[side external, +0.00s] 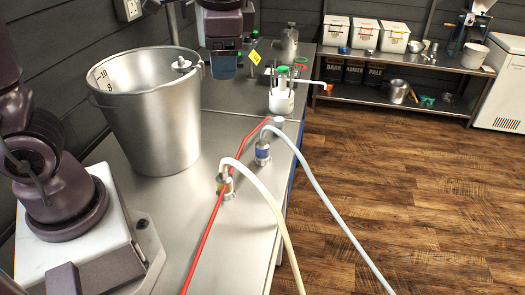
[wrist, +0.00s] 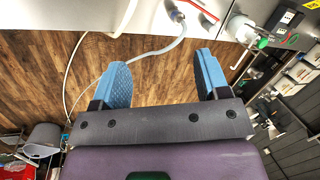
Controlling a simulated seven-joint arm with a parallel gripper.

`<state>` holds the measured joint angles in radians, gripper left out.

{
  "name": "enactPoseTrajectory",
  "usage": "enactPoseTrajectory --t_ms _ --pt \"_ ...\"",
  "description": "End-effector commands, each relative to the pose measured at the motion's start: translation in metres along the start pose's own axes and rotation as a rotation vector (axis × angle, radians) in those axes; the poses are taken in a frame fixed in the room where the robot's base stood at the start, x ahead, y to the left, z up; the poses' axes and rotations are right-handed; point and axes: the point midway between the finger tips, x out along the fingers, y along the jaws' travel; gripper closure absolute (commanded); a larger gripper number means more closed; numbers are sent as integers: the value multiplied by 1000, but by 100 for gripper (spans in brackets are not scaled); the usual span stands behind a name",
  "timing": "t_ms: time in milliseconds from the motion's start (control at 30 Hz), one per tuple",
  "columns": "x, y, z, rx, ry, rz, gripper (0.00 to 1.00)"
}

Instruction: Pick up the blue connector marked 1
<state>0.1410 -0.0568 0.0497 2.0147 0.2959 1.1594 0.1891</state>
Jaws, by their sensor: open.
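The blue connector (side external: 262,155) is a metal fitting with a blue band, standing upright on the steel table near its right edge. A pale hose (side external: 325,217) arches out of its top and drops towards the floor. In the wrist view the blue connector (wrist: 178,16) shows small near the top edge, beyond the fingertips. I cannot read a number on it. My gripper (side external: 222,68) is above the table, farther back and left of the connector. In the wrist view my gripper (wrist: 160,72) has its two blue fingers wide apart, with nothing held between them.
A yellow-banded connector (side external: 226,187) with a cream hose stands nearer the camera. A red hose (side external: 213,216) runs past both connectors. A large steel bucket (side external: 150,125) stands left of them. A white-bodied container (side external: 281,100) with a green top stands behind the blue connector.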

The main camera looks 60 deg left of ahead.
Motion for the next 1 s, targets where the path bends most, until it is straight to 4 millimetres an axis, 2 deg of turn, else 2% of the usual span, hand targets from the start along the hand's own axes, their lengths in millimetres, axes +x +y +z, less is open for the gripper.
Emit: enactPoseTrajectory --t_ms 33,233,500,733,900,1000 --pt "11 -3 -16 58 -66 -21 31" --pt "54 -13 -69 274 -302 -122 31" --pt "132 -4 -129 554 -625 -281 31" --pt "209 23 -161 773 -901 -443 31" --pt "260 48 -168 904 -1078 -565 31" --pt "281 60 -167 953 -1148 -618 31"
